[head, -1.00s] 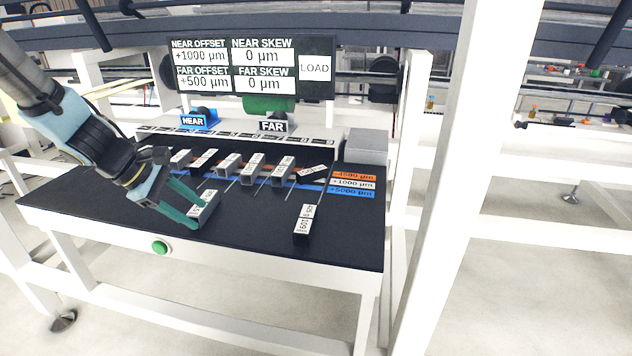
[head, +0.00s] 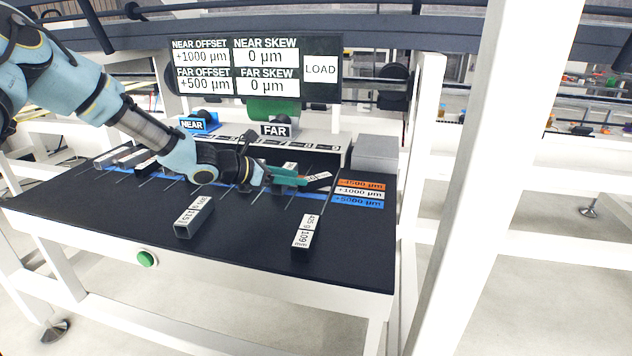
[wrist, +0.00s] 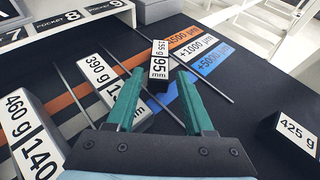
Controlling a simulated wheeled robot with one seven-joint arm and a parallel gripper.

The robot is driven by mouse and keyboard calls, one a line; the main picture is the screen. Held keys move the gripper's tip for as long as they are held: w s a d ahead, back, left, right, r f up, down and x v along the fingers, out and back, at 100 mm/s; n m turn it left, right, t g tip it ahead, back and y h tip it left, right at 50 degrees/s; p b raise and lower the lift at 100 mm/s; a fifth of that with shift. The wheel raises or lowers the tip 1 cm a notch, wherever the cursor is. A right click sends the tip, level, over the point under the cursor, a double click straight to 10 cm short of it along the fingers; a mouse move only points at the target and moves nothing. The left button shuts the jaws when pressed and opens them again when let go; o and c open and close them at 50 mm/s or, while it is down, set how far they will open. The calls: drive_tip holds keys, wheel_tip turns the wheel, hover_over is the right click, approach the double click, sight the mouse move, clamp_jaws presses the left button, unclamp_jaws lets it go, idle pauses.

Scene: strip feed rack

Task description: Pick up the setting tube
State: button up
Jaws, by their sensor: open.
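Several dark rectangular tubes with white labels lie on the black table; no readable label says which is the setting tube. A short tube marked 155 g, 95 mm (wrist: 160,62) lies just ahead of and between my fingers in the wrist view. It lies at an angle by the right end of the row in the head view (head: 318,178). My gripper (wrist: 160,75) is open with green fingers, nothing held; in the head view (head: 303,181) it reaches low over the row from the left. The tube's near end is close to the fingertips; contact cannot be told.
Tubes marked 390 g (wrist: 100,75) and 460 g (wrist: 30,135) lie left of my fingers. A 425 g tube (wrist: 297,135) lies to the right, at the table's front in the head view (head: 307,236). Another tube (head: 194,217) lies front left. Thin rods (wrist: 207,78) and coloured strips cross the table.

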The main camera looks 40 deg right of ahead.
sight(310, 179)
drive_tip(key=shift+p+x, duration=0.7)
drive_tip(key=shift+x, duration=1.65)
clamp_jaws()
